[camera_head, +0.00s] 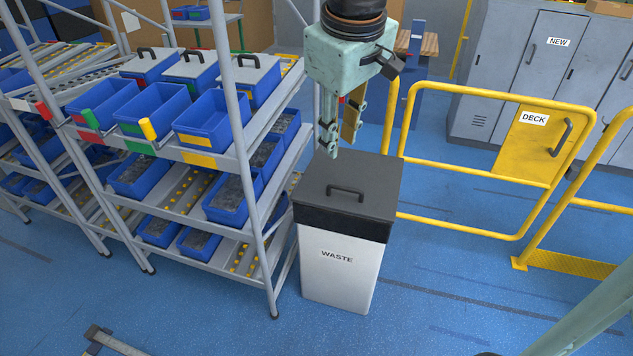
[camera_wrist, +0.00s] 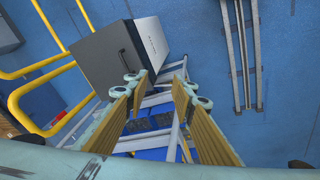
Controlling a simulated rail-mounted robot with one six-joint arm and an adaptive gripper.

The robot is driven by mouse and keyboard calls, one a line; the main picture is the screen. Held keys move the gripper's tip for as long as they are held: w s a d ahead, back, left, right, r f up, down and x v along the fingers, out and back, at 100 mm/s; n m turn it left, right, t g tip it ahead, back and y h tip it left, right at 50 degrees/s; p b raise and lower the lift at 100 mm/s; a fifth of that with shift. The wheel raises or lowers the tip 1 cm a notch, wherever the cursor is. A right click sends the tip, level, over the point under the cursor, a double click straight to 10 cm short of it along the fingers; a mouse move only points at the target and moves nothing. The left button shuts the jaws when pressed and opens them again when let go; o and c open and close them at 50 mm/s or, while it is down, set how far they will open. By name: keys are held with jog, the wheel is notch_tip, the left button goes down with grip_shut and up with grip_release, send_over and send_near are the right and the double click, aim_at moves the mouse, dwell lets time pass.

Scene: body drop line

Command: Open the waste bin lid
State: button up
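The waste bin (camera_head: 338,270) stands upright on the floor, with a white body marked WASTE and a dark grey lid (camera_head: 375,178). The lid lies shut and has a black bar handle (camera_head: 345,191) on top. My gripper (camera_head: 340,135) points down near the lid's back left edge, apart from the handle. In the wrist view my gripper (camera_wrist: 163,90) is open, with nothing between its fingers. That view shows the lid (camera_wrist: 103,58), its handle (camera_wrist: 124,63) and the white side (camera_wrist: 152,38), up and left of the fingertips.
A rack (camera_head: 272,190) with blue boxes stands close to the bin's left. A yellow rail (camera_head: 450,220) with a DECK gate (camera_head: 530,145) runs behind and right. Grey lockers (camera_head: 520,70) stand farther back.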

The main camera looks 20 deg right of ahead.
jog(key=w+d+f+n+p, duration=0.1)
jog(key=w+d+f, duration=0.25)
jog(key=w, duration=0.25)
jog(key=w+d+f+n+p, duration=0.1)
jog(key=w+d+f+n, duration=0.15)
jog(key=w+f, duration=0.3)
jog(key=n+g+p, duration=0.1)
jog(key=n, duration=0.1)
send_over(345, 188)
jog(key=s+a, duration=0.2)
notch_tip(345, 188, down, 14)
jog(key=shift+d, duration=0.1)
jog(key=shift+w+d+f+b, duration=0.35)
jog(key=shift+f+b, duration=0.15)
jog(key=shift+f, duration=1.75)
jog(key=shift+w+d+f+b, duration=0.25)
jog(key=shift+f+b, duration=0.25)
jog(key=shift+f, duration=1.75)
jog(key=shift+w+d+f+b, duration=0.25)
jog(key=shift+w+f+b, duration=0.2)
jog(key=shift+f, duration=1.8)
jog(key=shift+c, duration=0.3)
jog(key=shift+s, duration=0.1)
grip_shut()
